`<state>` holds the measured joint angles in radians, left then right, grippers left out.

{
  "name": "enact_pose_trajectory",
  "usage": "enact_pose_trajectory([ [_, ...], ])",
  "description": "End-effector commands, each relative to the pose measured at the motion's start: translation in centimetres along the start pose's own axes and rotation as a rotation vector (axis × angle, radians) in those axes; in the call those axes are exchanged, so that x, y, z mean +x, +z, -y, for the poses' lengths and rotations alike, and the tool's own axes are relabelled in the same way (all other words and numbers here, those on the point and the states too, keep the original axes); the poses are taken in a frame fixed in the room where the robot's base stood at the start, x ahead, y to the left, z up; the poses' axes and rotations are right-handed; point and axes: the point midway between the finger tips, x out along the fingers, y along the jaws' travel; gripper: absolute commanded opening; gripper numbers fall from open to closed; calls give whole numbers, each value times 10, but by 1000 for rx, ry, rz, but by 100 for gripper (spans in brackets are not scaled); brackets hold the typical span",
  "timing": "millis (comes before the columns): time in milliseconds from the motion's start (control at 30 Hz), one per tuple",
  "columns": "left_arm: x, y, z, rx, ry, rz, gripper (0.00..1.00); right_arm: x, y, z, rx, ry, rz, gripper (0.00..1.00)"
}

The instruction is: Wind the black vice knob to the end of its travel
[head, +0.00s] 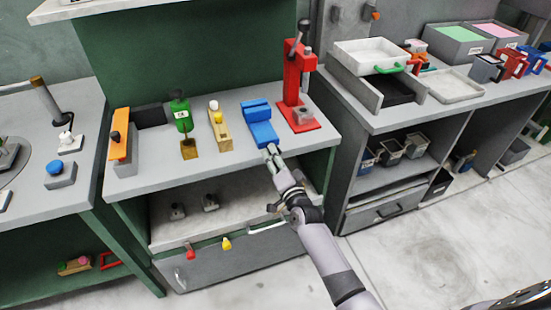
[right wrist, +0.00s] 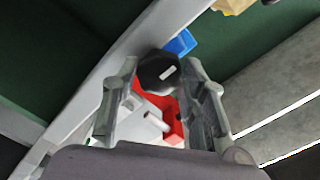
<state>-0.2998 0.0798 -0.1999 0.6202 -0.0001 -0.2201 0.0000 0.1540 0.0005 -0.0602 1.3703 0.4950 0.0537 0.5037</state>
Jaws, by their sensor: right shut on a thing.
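The blue vice (head: 259,122) sits near the front edge of the grey bench top, and a corner of its blue body (right wrist: 181,43) shows in the right wrist view. The black vice knob (right wrist: 159,72) is dark, many-sided and has a white mark on its face. My right gripper (head: 271,152) reaches the front of the vice; in the right wrist view (right wrist: 160,80) its fingers stand on both sides of the knob, shut on it. In the head view the gripper hides the knob. My left gripper is not in view.
A red press (head: 297,90) stands close to the right of the vice. A yellow block fixture (head: 220,131) and a green tool (head: 181,114) stand to its left. Below is an open shelf (head: 222,215). The floor in front is clear.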

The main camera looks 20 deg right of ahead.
Motion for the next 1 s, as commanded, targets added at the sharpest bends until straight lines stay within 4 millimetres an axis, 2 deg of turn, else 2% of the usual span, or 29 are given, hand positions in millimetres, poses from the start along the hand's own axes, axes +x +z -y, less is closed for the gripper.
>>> enact_pose_trajectory([
  [433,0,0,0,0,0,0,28,-1,2,-2,12,4,5,12],
  [467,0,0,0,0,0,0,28,-1,2,-2,11,4,5,42],
  [733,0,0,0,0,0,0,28,0,1,-1,10,2,3,59],
  [1000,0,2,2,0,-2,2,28,0,1,0,9,1,1,59],
])
